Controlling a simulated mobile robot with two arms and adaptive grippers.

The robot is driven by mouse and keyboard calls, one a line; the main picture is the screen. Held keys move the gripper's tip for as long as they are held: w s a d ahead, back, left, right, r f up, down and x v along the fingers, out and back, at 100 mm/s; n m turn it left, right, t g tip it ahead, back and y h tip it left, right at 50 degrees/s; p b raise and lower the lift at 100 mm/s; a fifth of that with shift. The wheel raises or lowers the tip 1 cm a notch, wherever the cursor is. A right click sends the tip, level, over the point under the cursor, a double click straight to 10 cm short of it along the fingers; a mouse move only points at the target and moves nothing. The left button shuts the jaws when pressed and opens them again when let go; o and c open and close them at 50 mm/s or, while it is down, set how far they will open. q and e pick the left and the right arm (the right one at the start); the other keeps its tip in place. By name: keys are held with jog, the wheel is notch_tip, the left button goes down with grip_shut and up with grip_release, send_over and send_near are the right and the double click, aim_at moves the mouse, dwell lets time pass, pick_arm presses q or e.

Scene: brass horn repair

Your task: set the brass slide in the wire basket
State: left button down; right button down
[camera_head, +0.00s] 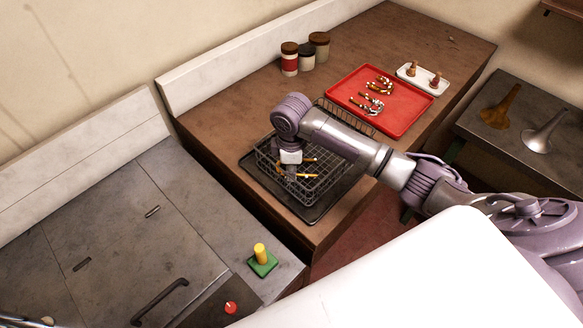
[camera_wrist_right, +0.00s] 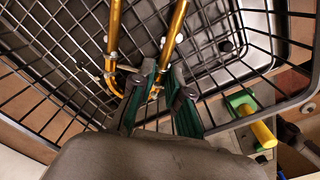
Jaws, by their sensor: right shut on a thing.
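The brass slide (camera_wrist_right: 172,38) is a U-shaped piece with two golden tubes and silvery fittings. My right gripper (camera_wrist_right: 158,98) is shut on it near its crosspiece end. In the head view, my right gripper (camera_head: 290,178) points down at the black wire basket (camera_head: 335,185), and the slide (camera_head: 312,175) shows beside the fingers, within the basket's outline. The basket's wires (camera_wrist_right: 60,85) fill much of the wrist view behind the slide. I cannot tell whether the slide touches the basket floor. My left gripper is not in view.
The basket stands on a dark tray (camera_head: 315,215) on the brown bench. A red tray (camera_head: 398,125) with brass pieces, a white tray (camera_head: 411,80) and several jars (camera_head: 289,66) stand behind. A yellow post on a green base (camera_head: 262,262) stands on the grey counter.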

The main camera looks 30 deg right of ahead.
jog(key=shift+f, duration=0.1)
jog(key=c, duration=1.4)
grip_release()
notch_tip(320, 180, up, 12)
jog(key=b, duration=0.3)
jog(key=shift+s, duration=0.15)
